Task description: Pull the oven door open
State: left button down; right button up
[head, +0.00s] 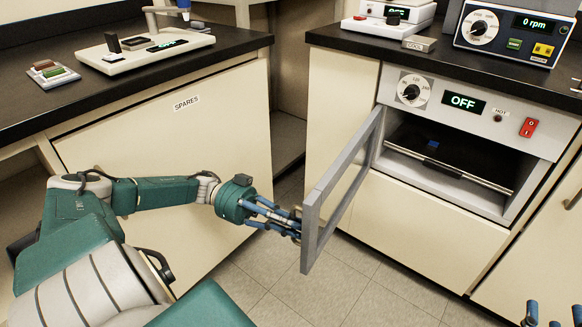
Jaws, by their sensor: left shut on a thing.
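The oven (462,84) is built into the cabinet at right, with a dial and an "OFF" display. Its grey-framed door (311,235) stands wide open, swung out to the left of the opening, and its dark inside shows. My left gripper (294,227) is shut at the door's free edge, seemingly on the door handle, which the fingers mostly hide. My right gripper (554,315) shows only as blue fingertips at the lower right corner, apart from each other, with nothing seen between them.
A rack (450,172) lies inside the oven, with a small blue thing on it. The "SPARES" cabinet (170,150) stands at left, close behind my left arm. Instruments sit on both black countertops. The tiled floor (375,290) below the door is clear.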

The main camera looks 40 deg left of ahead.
pick_arm(q)
jog(key=shift+a, duration=0.4)
jog(key=shift+w, duration=0.1)
jog(key=c, duration=1.8)
grip_release()
notch_tip(320, 180, up, 10)
